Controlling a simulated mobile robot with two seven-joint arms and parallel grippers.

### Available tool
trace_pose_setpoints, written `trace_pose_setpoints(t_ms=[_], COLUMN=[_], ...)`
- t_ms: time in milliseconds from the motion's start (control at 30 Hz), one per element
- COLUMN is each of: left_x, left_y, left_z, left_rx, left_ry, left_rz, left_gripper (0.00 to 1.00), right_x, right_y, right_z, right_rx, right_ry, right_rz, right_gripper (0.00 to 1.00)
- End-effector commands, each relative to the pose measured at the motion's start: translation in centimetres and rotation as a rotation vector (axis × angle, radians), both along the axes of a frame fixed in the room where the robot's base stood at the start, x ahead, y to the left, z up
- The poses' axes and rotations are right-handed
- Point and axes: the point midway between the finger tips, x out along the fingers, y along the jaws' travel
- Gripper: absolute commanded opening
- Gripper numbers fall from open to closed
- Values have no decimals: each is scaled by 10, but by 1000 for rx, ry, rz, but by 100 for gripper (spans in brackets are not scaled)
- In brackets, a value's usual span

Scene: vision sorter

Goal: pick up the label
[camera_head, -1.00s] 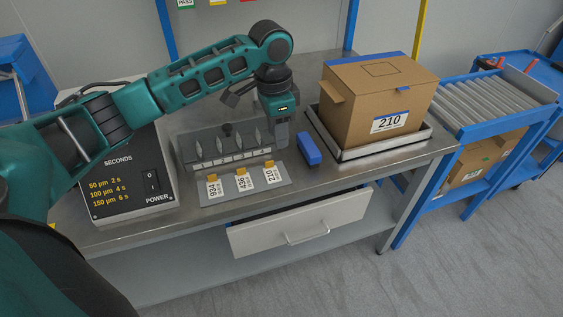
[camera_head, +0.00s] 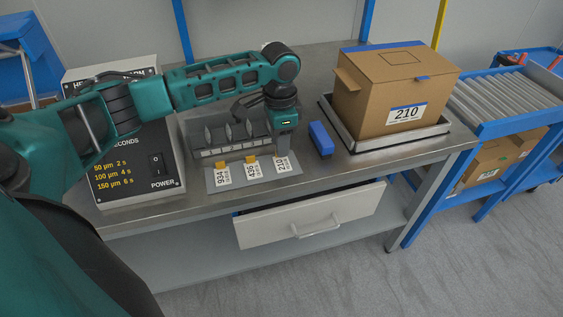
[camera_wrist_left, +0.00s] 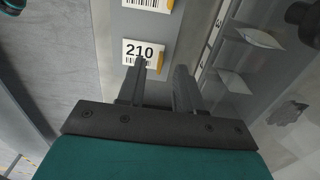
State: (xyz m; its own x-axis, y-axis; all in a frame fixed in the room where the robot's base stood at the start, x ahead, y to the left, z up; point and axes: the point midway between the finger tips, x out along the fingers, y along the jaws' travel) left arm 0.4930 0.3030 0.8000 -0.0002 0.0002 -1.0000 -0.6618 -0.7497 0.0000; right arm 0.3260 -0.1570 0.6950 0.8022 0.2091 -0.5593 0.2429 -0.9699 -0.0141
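Three white labels with yellow tabs lie in a row on a grey plate (camera_head: 237,184) on the workbench: 934 (camera_head: 222,176), 436 (camera_head: 253,169) and 210 (camera_head: 282,164). My left gripper (camera_head: 283,151) points down just above the 210 label and hides its tab in the head view. In the left wrist view, the 210 label (camera_wrist_left: 143,52) lies just beyond the fingertips, its yellow tab (camera_wrist_left: 160,60) in line with the gap. The left gripper (camera_wrist_left: 161,70) is open, with nothing between its fingers. My right gripper is not in view.
A cardboard box (camera_head: 390,95) marked 210 stands on a metal-rimmed tray (camera_head: 395,147). A small blue block (camera_head: 321,139) lies right of the gripper. A slotted rack (camera_head: 228,136) stands behind the labels, a heat sealer (camera_head: 135,165) to the left. A drawer (camera_head: 310,215) hangs partly open below.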

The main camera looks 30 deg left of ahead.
Motion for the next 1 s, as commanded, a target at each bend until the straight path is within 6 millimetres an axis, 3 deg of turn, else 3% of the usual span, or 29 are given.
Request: trace_pose_setpoints(t_ms=[133,400,767,1000], left_x=[0,0,0,0], left_y=[0,-1,-1,-1], left_z=[-18,-20,-19,-19], left_rx=[0,1,1,1], left_ry=[0,-1,-1,-1], left_rz=[0,-1,-1,-1], left_gripper=[35,35,1,0], right_x=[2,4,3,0], right_y=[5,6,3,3], right_z=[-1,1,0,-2], right_rx=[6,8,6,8], right_ry=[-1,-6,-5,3], right_rz=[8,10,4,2], right_gripper=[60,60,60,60])
